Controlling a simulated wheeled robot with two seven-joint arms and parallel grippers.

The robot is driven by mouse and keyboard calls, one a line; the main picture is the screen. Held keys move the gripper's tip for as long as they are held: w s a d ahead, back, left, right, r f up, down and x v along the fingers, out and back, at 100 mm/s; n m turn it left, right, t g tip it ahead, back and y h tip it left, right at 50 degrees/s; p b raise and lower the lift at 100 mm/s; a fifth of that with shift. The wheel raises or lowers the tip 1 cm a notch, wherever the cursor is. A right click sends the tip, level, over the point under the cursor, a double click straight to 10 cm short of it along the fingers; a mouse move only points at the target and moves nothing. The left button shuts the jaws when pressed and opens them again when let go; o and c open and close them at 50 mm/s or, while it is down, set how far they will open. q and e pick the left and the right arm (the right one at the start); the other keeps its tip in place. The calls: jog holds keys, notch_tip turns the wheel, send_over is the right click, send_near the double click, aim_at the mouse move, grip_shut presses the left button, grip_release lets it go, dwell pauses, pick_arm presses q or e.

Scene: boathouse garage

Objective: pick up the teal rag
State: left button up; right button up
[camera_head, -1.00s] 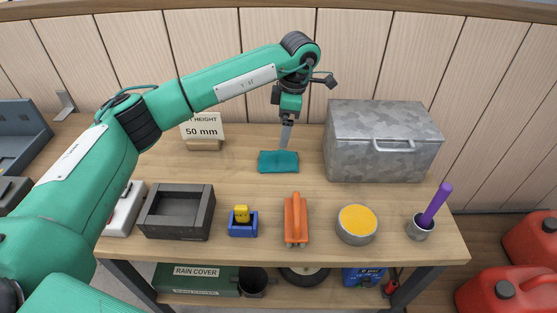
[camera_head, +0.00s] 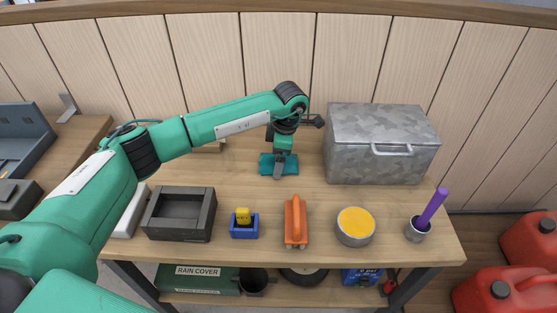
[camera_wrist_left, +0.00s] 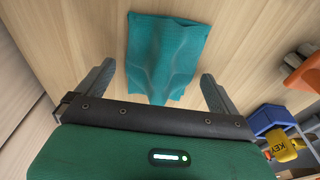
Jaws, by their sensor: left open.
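The teal rag (camera_head: 266,165) lies on the wooden bench top, towards the back and left of the metal box. In the left wrist view the rag (camera_wrist_left: 166,50) is spread with a raised fold, ahead of and partly between the fingers. My left gripper (camera_head: 279,174) is low over the rag and hides part of it in the head view. In the left wrist view its two fingers (camera_wrist_left: 158,88) stand wide apart, one on each side of the rag's near end. Nothing is held. My right gripper is not in view.
A galvanized box (camera_head: 381,145) stands right of the rag. Along the front are a dark tray (camera_head: 150,222), a blue holder (camera_head: 244,232) with a yellow piece, an orange tool (camera_head: 296,222), a yellow-topped tin (camera_head: 355,226) and a cup (camera_head: 417,230) with a purple stick.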

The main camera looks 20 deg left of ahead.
pick_arm(q)
jog(key=c, duration=1.1)
jog(key=shift+r, duration=0.55)
jog(key=shift+r+b, duration=1.1)
jog(key=shift+r, duration=8.4)
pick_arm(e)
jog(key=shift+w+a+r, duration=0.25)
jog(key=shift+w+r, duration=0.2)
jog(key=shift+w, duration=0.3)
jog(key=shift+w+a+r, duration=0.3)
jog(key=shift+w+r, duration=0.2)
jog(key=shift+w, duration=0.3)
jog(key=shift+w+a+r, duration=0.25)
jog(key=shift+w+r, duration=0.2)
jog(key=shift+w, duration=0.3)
